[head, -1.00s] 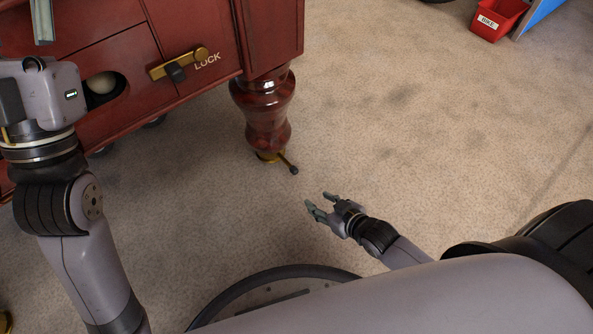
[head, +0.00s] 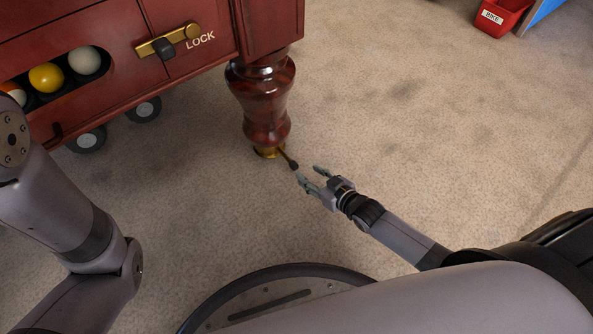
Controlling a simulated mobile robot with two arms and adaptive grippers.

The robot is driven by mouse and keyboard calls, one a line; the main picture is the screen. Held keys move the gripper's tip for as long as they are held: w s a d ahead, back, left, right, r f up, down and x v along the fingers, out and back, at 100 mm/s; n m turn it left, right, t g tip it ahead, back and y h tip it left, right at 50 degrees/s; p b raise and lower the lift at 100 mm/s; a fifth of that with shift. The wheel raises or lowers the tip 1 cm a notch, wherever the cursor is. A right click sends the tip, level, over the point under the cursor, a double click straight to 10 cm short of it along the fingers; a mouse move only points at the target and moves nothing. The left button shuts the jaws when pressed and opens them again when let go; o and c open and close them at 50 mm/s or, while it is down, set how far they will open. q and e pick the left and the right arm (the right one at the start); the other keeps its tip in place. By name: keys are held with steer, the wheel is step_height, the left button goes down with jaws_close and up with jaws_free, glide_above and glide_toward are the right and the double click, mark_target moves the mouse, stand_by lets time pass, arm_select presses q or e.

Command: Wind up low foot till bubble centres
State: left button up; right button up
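A turned red-brown wooden leg (head: 264,100) stands at the corner of the table. Under it is a brass foot (head: 267,152) on the carpet. A short lever (head: 289,160) with a dark knob sticks out from the foot toward the lower right. My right gripper (head: 309,173) is open, its two fingers just below and to the right of the knob, apparently not around it. Nothing is between the fingers. My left arm comes in at the left, but its gripper is out of the picture. No bubble level shows in this view.
The red-brown table (head: 120,60) has an opening with several balls (head: 84,60) and a brass slide latch (head: 168,41) marked LOCK. Dark wheels (head: 143,109) show beneath it. A labelled red bin (head: 500,16) is at the upper right. The carpet (head: 420,130) on the right is clear.

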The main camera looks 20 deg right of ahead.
mark_target(295, 165)
steer(key=b+x, duration=0.3)
steer(key=x, duration=0.3)
steer(key=shift+f+b, duration=0.3)
steer(key=shift+b+x, duration=0.4)
steer(key=shift+x, duration=0.4)
steer(key=shift+r, duration=0.2)
steer(key=shift+c, duration=0.4)
jaws_close()
